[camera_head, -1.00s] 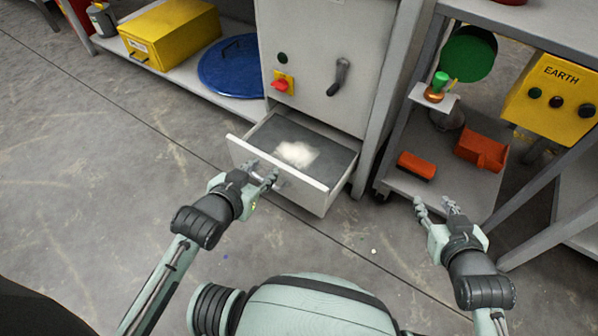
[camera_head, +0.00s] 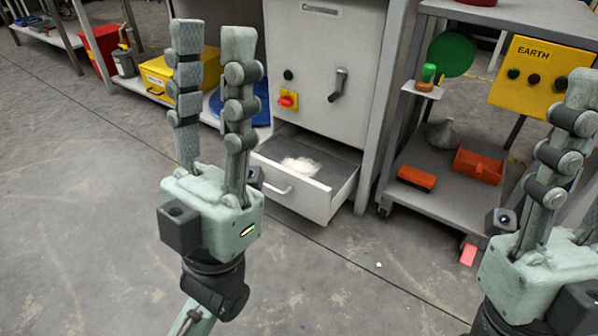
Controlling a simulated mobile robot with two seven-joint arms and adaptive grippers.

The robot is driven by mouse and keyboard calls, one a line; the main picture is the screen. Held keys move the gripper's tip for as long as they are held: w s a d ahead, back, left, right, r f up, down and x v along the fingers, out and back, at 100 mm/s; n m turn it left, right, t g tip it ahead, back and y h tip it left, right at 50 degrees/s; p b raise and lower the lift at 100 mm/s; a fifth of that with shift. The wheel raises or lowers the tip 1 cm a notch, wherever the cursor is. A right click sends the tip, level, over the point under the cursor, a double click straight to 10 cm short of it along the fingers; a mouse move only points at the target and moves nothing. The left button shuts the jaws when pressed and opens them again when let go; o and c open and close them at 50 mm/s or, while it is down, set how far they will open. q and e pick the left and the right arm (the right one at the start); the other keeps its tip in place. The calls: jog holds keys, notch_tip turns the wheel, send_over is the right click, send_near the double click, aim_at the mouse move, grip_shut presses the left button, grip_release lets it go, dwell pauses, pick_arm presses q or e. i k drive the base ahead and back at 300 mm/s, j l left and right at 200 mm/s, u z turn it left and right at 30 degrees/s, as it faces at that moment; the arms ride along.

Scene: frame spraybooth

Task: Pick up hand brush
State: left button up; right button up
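The hand brush seems to be the orange-red block with a dark underside (camera_head: 417,177), lying on the low shelf of the grey rack at the right. My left gripper (camera_head: 213,45) is raised, fingers up, in front of the cabinet. Its two fingers are apart with nothing between them. My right gripper (camera_head: 584,100) is at the right edge, fingers up, partly cut off by the picture. Its fingers look apart and I see nothing held. Both grippers are well away from the brush.
An orange dustpan-like tray (camera_head: 478,166) lies beside the brush. A drawer (camera_head: 300,197) with white material inside stands open below the grey cabinet (camera_head: 325,75). A yellow EARTH box (camera_head: 540,75) hangs at right. A pinkish-red piece (camera_head: 468,254) is near the rack.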

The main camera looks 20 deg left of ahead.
aim_at(424, 182)
jog(key=i+l, duration=0.25)
jog(key=i+l+u, duration=0.1)
jog(key=i+l, duration=0.15)
jog(key=l, duration=0.2)
jog(key=i, duration=0.95)
